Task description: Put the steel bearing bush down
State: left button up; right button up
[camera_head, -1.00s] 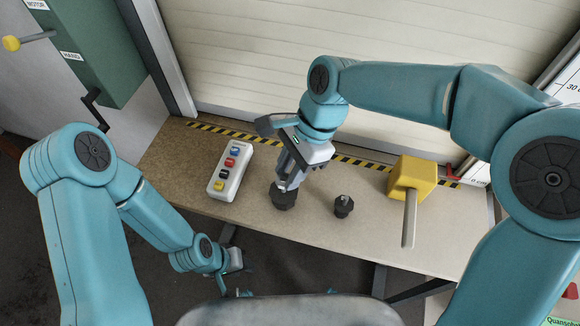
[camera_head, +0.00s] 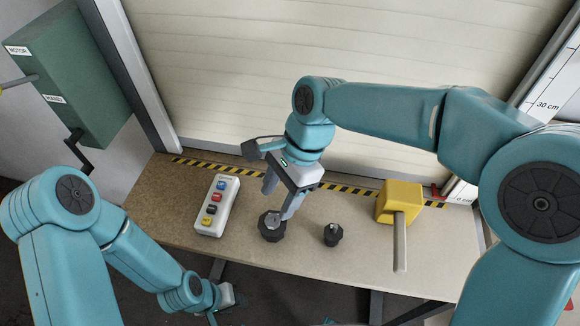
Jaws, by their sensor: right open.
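A dark, many-sided piece (camera_head: 270,232) stands on the workbench (camera_head: 180,205), with a grey round steel-looking part, probably the bearing bush (camera_head: 273,219), at its top. I cannot tell whether the grey part is seated in it or only rests on it. My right gripper (camera_head: 281,199) is directly above, its two grey fingers apart; one fingertip overlaps the grey part in the picture, and contact cannot be told. A smaller dark piece with a metal pin (camera_head: 333,234) stands to the right. My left gripper (camera_head: 227,298) is low, in front of the bench, its fingers barely visible.
A white push-button box (camera_head: 217,206) lies left of the dark pieces. A yellow block with a grey rod (camera_head: 394,202) is at the right. A striped strip (camera_head: 345,188) runs along the bench's back below the shutter (camera_head: 220,70). A green box (camera_head: 70,75) hangs at left.

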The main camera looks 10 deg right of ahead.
jog(key=v, duration=1)
jog(key=shift+p, duration=0.3)
jog(key=shift+r, duration=0.1)
